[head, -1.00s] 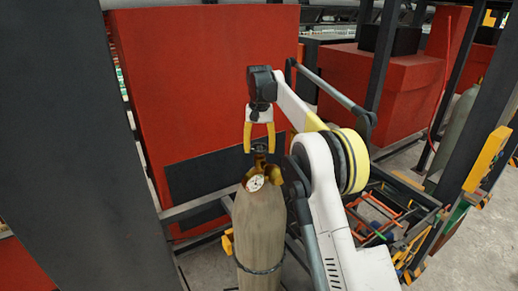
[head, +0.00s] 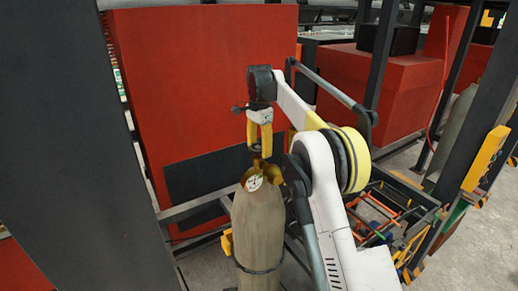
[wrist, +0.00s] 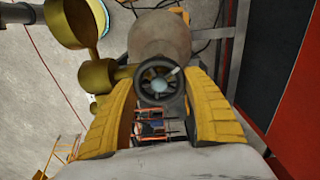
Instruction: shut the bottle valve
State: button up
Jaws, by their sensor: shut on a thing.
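The gas bottle (head: 260,225) is a tall tan-grey cylinder standing upright in the middle of the head view. On its top is a brass valve (head: 261,172) with a round white gauge (head: 254,182). My gripper (head: 260,148) points down over the bottle with its yellow fingers shut on the valve's dark handwheel. In the wrist view the handwheel (wrist: 160,85) sits between both fingers of my gripper (wrist: 162,78), with its spokes and pale hub visible. The brass body (wrist: 98,76) extends to the left of it. In the head view the fingers mostly hide the wheel.
A dark post (head: 80,150) stands close at the left. A large red panel (head: 205,90) rises behind the bottle. A dark metal frame (head: 390,205) with coloured parts stands at right, near a yellow bracket (head: 486,158).

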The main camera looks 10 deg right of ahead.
aim_at(259, 148)
jog(key=m, duration=0.5)
jog(key=shift+s+m, duration=0.1)
jog(key=shift+m, duration=0.2)
jog(key=m, duration=0.5)
jog(key=shift+s, duration=0.1)
jog(key=m, duration=0.5)
jog(key=shift+s+a+m+b, duration=0.1)
jog(key=shift+m+b, duration=0.25)
jog(key=shift+m, duration=0.05)
jog(key=shift+a+m, duration=0.1)
jog(key=shift+m, duration=2)
jog(key=o, duration=1.2)
jog(key=shift+r, duration=3.8)
